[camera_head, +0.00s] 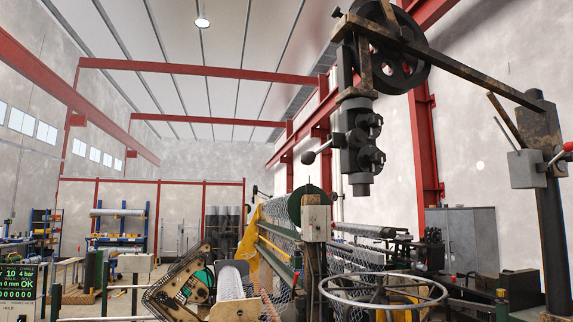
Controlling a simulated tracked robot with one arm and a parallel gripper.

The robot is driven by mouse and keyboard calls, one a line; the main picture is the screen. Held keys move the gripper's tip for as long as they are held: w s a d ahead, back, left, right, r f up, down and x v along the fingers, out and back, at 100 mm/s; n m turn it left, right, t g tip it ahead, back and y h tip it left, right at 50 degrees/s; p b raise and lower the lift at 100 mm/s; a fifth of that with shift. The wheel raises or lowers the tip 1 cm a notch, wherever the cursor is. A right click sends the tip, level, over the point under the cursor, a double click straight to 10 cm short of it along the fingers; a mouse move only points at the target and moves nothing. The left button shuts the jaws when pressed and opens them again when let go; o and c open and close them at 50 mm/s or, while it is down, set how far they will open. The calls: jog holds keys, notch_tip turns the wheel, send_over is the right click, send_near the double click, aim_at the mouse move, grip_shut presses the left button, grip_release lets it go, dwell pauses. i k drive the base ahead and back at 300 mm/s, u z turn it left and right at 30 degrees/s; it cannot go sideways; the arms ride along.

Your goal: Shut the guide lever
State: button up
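A dark guide head with rollers (360,145) hangs from an overhead arm, right of centre. A lever with a dark ball knob (310,158) sticks out from its left side, tilted slightly down toward the knob. It looks like the guide lever, though no label shows. I cannot tell from this view whether it is open or shut. My gripper is not in view, and nothing is seen touching the lever.
A spoked wheel (400,55) and rusty beam (465,70) sit above the guide head. A post (550,220) with a grey box (525,168) stands at right. Air left of the lever looks clear.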

aim_at(308, 158)
jog(key=i, duration=0.85)
jog(key=z, duration=0.05)
